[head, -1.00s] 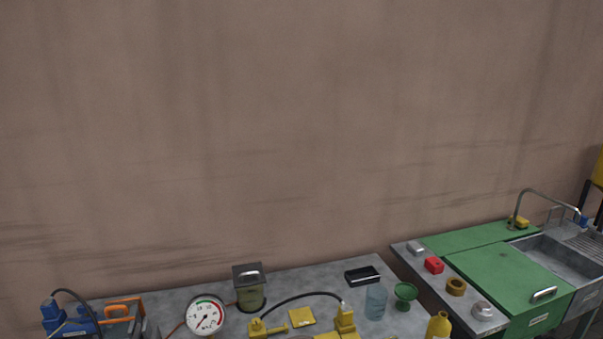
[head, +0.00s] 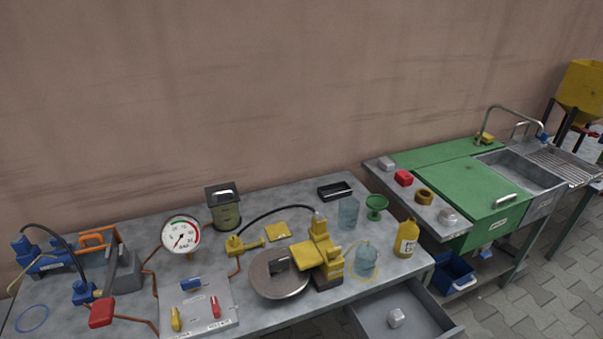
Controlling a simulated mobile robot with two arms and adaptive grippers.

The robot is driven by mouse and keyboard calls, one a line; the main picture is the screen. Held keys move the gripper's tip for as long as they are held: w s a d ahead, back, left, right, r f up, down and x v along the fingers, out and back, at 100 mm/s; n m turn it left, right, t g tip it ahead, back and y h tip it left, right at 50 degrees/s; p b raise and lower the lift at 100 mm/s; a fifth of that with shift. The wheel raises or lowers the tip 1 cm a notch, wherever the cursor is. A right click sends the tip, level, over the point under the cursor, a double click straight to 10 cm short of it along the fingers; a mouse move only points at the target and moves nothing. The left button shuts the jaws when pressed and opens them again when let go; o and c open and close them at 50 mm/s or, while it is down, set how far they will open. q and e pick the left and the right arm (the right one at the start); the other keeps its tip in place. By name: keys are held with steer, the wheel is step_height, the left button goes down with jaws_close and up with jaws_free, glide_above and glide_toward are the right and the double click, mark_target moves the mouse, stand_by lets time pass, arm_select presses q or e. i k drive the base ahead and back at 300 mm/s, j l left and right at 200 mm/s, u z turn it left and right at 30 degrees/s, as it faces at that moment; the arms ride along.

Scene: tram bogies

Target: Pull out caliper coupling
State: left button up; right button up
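A yellow caliper (head: 318,258) stands on the grey workbench (head: 120,230), beside a round metal disc (head: 270,283). A black hose (head: 270,212) arches from a small yellow fitting (head: 238,245) on the left to the top of the caliper. A small grey coupling (head: 320,214) shows where the hose meets the caliper; it looks joined, but it is too small to tell its exact seating. Neither of my grippers is in view.
A pressure gauge (head: 181,235), a blue pump (head: 38,254) and a panel with coloured levers (head: 198,310) are on the left. A glass jar (head: 366,260) and a yellow bottle (head: 405,240) stand right of the caliper. An open drawer (head: 400,310) juts out below.

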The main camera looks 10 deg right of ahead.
mark_target(319, 221)
steer(key=i+l+u, duration=0.35)
steer(key=l, duration=0.6)
steer(key=l+u, duration=0.4)
steer(key=l, duration=0.5)
steer(key=l+u, duration=0.35)
steer(key=l, duration=0.65)
